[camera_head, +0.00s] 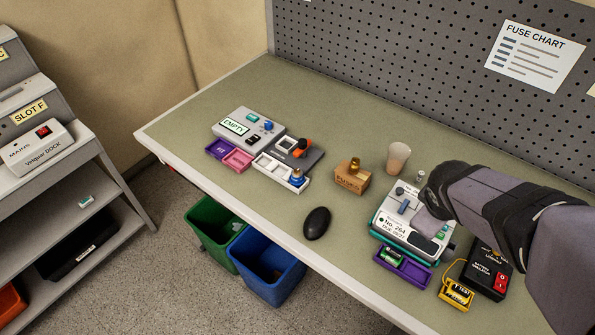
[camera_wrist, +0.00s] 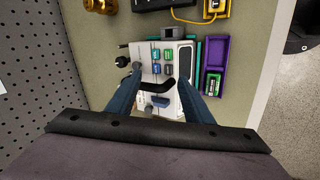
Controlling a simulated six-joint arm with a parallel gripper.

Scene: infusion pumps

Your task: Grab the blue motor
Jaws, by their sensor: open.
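In the head view, a small blue part with a brass-coloured top (camera_head: 297,177) stands in a white tray (camera_head: 268,166) at the middle left; it may be the blue motor, but I cannot tell for sure. My gripper (camera_wrist: 165,75) is open, its two blue-grey fingers spread over the white pump marked No. 264 (camera_head: 395,226), far to the right of that part. In the wrist view, this pump (camera_wrist: 186,55) carries small blue and green pieces, with a black curved bar between the fingers. Nothing shows held. My wrist hides part of the pump in the head view.
An EMPTY-labelled unit (camera_head: 256,117), purple and pink trays and a grey unit with an orange knob (camera_head: 301,148) stand left. A black box (camera_head: 487,274) and yellow tester (camera_head: 456,294) are right.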

